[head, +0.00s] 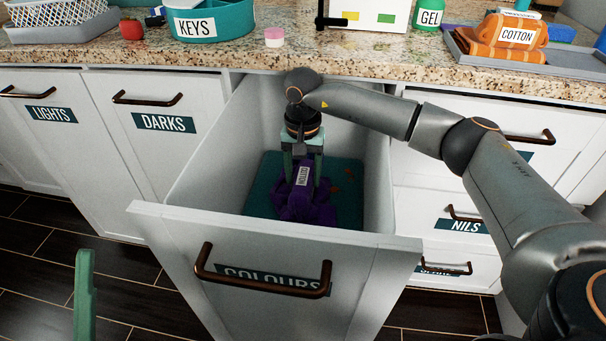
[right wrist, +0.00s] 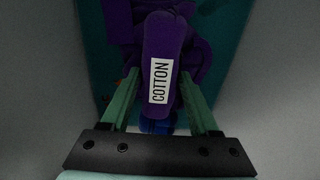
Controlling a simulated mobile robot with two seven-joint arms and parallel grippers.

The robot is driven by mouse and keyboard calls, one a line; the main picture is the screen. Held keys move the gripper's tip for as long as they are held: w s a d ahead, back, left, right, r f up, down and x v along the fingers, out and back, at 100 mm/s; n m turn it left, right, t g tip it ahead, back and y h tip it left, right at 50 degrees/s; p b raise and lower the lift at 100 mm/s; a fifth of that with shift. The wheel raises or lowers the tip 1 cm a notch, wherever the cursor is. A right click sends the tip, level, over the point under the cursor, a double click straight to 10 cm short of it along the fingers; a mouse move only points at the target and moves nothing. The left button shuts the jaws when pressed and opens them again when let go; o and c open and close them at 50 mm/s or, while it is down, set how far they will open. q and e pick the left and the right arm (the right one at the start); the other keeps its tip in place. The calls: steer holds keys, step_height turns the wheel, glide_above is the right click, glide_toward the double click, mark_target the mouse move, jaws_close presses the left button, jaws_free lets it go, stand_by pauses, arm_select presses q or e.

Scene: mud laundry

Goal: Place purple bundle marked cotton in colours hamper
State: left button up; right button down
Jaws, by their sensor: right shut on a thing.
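The purple bundle (head: 300,207) with a white COTTON label is down inside the open colours hamper (head: 166,220), a pull-out bin with a COLOURS plate on its front. My right gripper (head: 303,178) reaches down into the hamper and is shut on the bundle, one finger on each side. In the right wrist view the labelled purple roll (right wrist: 178,45) lies between the green fingers (right wrist: 160,95). More purple cloth shows around it; I cannot tell whether it is all one bundle, or whether it touches the bottom. One green finger of my left gripper (head: 84,295) shows at lower left.
The hamper has a teal floor (head: 262,180). Closed DARKS (head: 165,123) and LIGHTS (head: 50,113) fronts stand left, NILS (head: 466,226) right. The granite counter (head: 345,63) behind holds a teal KEYS bowl (head: 236,28) and an orange COTTON bundle (head: 490,40) on a tray.

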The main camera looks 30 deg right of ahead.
steer(key=shift+f, duration=0.2)
steer(key=shift+c, duration=0.6)
jaws_free()
arm_select(q)
steer(key=shift+f, duration=0.1)
steer(key=shift+a+r+m+p, duration=0.2)
steer(key=shift+r+m+p, duration=0.1)
steer(key=shift+r+p, duration=1.55)
arm_select(e)
step_height(320, 180, up, 12)
steer(key=shift+r, duration=0.25)
